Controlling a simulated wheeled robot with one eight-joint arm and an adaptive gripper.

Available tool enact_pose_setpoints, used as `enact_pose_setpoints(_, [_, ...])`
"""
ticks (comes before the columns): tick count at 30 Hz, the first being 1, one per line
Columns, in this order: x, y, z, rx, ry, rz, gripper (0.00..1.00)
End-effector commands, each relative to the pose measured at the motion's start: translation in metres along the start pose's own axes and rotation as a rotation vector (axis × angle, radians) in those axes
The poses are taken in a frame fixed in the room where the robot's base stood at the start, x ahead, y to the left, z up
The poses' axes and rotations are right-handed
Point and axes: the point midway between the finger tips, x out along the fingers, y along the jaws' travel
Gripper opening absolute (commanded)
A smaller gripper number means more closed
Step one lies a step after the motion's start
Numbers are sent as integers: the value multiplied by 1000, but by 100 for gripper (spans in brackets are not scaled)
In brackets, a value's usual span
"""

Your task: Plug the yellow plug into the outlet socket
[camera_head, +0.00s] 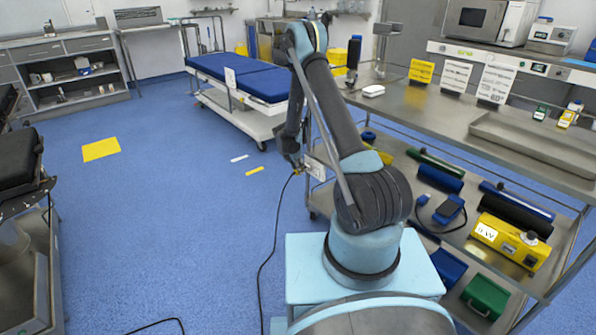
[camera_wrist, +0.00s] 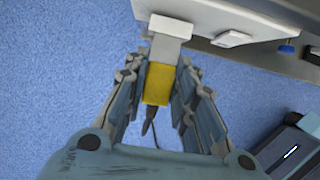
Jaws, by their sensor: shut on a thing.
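The yellow plug (camera_wrist: 157,84) is between the two fingers of my gripper (camera_wrist: 158,78), which is shut on it. Its black cord (camera_wrist: 149,121) trails back toward my wrist. A pale grey block (camera_wrist: 170,29) lies straight ahead of the yellow body, against the white outlet panel (camera_wrist: 208,12). I cannot tell how far the plug is into the outlet. In the head view my gripper (camera_head: 295,164) is low beside the white outlet socket (camera_head: 315,168) at the steel table's left end, and the cord hangs to the floor.
The steel table (camera_head: 420,110) with a loaded lower shelf stands at right. A yellow case (camera_head: 511,240) lies on that shelf. A blue-topped bed (camera_head: 240,76) stands behind my arm. The blue floor at left is mostly clear, with a yellow patch (camera_head: 101,149).

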Motion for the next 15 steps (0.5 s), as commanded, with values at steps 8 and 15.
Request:
enact_pose_setpoints(8, [2,0,5,1,0,0,0])
enact_pose_setpoints(15, [4,0,10,1,0,0,0])
